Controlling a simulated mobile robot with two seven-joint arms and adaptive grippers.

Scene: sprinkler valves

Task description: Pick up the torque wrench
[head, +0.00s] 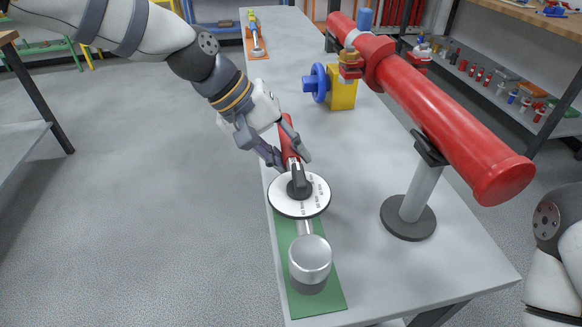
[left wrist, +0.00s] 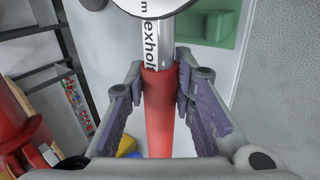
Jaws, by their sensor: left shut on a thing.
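The torque wrench has a red handle, a round white dial (head: 314,202) with a black knob, and a silver cylindrical head (head: 310,258). It is over the green mat (head: 325,300) at the near left edge of the table. My left gripper (head: 288,158) is shut on the red handle just behind the dial. In the left wrist view the fingers (left wrist: 160,78) lie on both sides of the red handle (left wrist: 158,110), near its join with the silver shaft. I cannot tell whether the wrench touches the mat. My right gripper is out of view.
A red pipe (head: 450,120) on a stand with a dark round base (head: 408,218) takes up the table's right side. A yellow valve body with a blue handwheel (head: 316,83) stands behind. An orange mat (head: 257,42) with another tool lies at the far end. The table's middle is clear.

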